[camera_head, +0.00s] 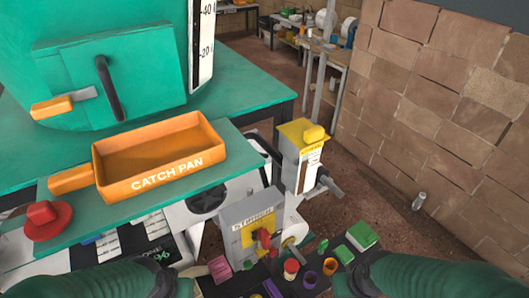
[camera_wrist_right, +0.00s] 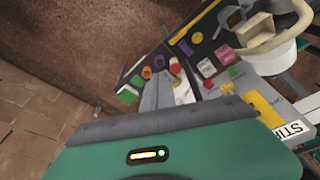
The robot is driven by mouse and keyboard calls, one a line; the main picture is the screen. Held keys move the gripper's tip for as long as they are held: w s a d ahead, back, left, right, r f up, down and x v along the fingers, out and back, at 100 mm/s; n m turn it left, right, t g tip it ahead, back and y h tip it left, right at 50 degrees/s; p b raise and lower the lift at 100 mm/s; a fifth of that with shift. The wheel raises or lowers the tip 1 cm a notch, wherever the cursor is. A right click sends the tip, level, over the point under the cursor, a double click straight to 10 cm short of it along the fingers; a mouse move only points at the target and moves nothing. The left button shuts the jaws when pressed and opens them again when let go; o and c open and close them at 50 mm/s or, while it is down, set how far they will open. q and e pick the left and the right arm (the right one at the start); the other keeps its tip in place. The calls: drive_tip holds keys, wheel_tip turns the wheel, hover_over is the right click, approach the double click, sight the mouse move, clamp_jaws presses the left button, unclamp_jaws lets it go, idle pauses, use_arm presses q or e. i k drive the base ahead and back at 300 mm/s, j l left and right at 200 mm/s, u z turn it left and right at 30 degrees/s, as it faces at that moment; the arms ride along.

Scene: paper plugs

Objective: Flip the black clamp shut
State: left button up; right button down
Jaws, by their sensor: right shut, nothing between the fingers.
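A black curved bar (camera_head: 109,88) stands upright on the hatch of the green tank (camera_head: 140,30), in the head view. It may be the black clamp, but I cannot tell for sure. An orange-handled grey lever (camera_head: 62,104) sits left of it on the same hatch. Another dark curved piece (camera_head: 268,150) shows beside the yellow-topped grey box. My right gripper (camera_wrist_right: 158,92) is shut and empty in the right wrist view, pointing towards a dark tray of small coloured items. My left gripper is not in view; only my arms show at the lower edge.
An orange catch pan (camera_head: 196,171) and a red knob (camera_head: 48,220) are on the green bench. A yellow-topped box (camera_head: 292,148) and a grey stirrer unit (camera_head: 236,216) stand right of it. A dark tray holds several coloured blocks and cups. A brick wall (camera_head: 450,100) closes the right side.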

sight(263, 175)
drive_tip(key=k, duration=0.25)
drive_tip(key=l+u, duration=0.3)
drive_tip(key=i+l+u, duration=0.5)
drive_tip(key=l+u, duration=0.25)
drive_tip(key=l, duration=0.2)
drive_tip(key=i+l+u, duration=0.25)
drive_tip(key=l, duration=0.15)
drive_tip(key=l+u, duration=0.25)
drive_tip(key=l, duration=0.15)
